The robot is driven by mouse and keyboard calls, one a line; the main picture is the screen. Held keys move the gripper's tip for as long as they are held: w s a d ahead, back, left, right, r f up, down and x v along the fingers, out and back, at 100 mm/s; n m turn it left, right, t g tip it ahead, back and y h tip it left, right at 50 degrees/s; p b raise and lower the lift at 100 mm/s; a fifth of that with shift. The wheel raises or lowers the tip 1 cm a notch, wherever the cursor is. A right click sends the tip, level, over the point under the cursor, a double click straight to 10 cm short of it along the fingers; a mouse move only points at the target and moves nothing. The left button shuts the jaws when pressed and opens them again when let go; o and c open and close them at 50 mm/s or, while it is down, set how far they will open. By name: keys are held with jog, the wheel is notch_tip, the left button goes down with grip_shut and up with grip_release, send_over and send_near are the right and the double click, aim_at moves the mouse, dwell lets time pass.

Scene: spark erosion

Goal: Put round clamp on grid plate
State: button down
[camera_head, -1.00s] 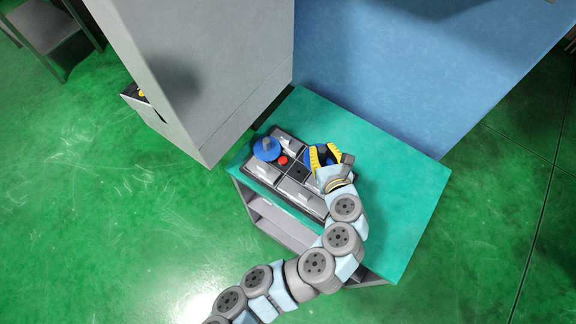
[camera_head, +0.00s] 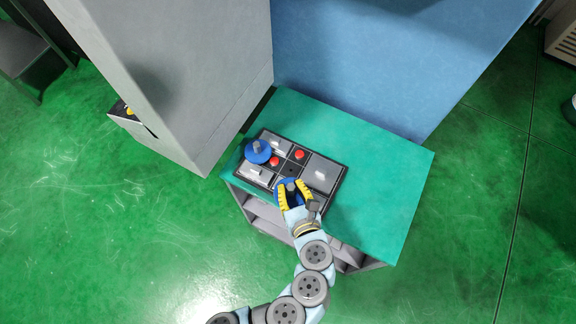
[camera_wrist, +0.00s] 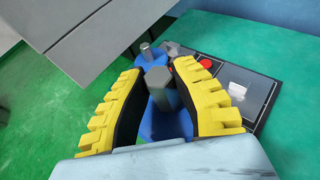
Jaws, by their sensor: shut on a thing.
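My gripper (camera_head: 294,185) is shut on a round clamp (camera_head: 281,186), a blue disc with a grey post. In the wrist view, the post of this held round clamp (camera_wrist: 163,90) stands between the yellow-and-black fingers, with the blue disc below. The gripper is over the near edge of the dark grid plate (camera_head: 291,170). I cannot tell whether the disc touches the plate. A second blue round clamp (camera_head: 258,152) sits at the left end of the plate, its grey post up.
The grid plate carries grey blocks (camera_head: 322,173) and two red round pieces (camera_head: 299,155). It lies on a teal table (camera_head: 385,165) with free room at right. A tall grey cabinet (camera_head: 190,80) and a blue wall (camera_head: 380,60) stand behind.

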jog(key=shift+w+f+b, duration=3.05)
jog(key=shift+w+f, duration=0.1)
jog(key=shift+w, duration=0.25)
jog(key=shift+w+f+b, duration=3)
jog(key=shift+w+f, duration=0.15)
jog(key=shift+w, duration=0.2)
jog(key=shift+f, duration=0.2)
jog(key=c, duration=1)
grip_release()
jog(key=shift+r, duration=0.1)
